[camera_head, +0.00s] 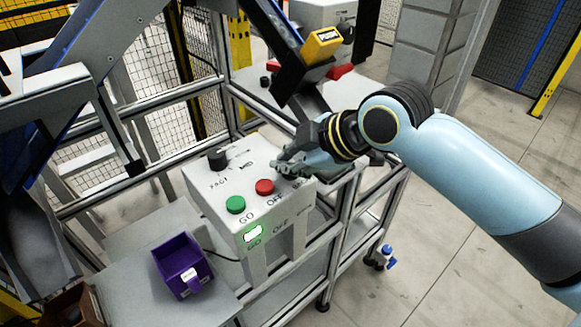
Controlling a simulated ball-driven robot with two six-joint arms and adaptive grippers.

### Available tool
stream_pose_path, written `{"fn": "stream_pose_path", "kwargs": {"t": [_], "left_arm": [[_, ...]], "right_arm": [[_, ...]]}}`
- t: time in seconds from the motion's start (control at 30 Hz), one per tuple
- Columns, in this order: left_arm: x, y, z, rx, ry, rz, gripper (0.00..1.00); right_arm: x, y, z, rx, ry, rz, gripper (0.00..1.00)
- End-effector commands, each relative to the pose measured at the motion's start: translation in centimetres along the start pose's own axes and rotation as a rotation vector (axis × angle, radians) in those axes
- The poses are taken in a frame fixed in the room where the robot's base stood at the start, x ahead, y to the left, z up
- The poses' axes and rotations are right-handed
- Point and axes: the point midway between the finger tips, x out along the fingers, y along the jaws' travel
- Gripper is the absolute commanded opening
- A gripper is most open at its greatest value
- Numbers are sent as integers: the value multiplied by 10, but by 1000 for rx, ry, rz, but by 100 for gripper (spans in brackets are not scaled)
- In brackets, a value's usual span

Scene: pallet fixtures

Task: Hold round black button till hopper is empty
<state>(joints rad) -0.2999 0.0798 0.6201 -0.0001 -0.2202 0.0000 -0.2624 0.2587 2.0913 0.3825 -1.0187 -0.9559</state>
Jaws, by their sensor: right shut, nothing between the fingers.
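A white control box (236,212) stands on a metal frame. Its top has a green button (235,204) over "GO", a red button (265,187) over "OFF", and a black round knob (217,159) with speed lettering beside it. My right gripper (281,167) is shut and empty at the box's right rear edge, right of the red button. It covers that part of the top, so a button under it is hidden. I cannot tell whether the fingertips touch the box. Which grey part is the hopper, and its contents, are unclear. My left gripper is out of view.
A purple bin (183,264) sits on a grey shelf left of the box. A grey chute (35,245) hangs at the left. A yellow-and-black "PUSH" part (321,45) rises behind my right gripper. A small black object (265,82) sits on the rear table. Open floor lies right.

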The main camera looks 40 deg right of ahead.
Motion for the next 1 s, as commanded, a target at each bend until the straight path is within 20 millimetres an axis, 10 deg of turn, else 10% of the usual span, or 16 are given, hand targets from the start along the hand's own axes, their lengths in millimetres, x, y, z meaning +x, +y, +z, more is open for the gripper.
{"fn": "stream_pose_path", "kwargs": {"t": [1.0], "left_arm": [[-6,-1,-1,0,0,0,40]], "right_arm": [[-3,2,-2,0,-1,-1,0]]}}
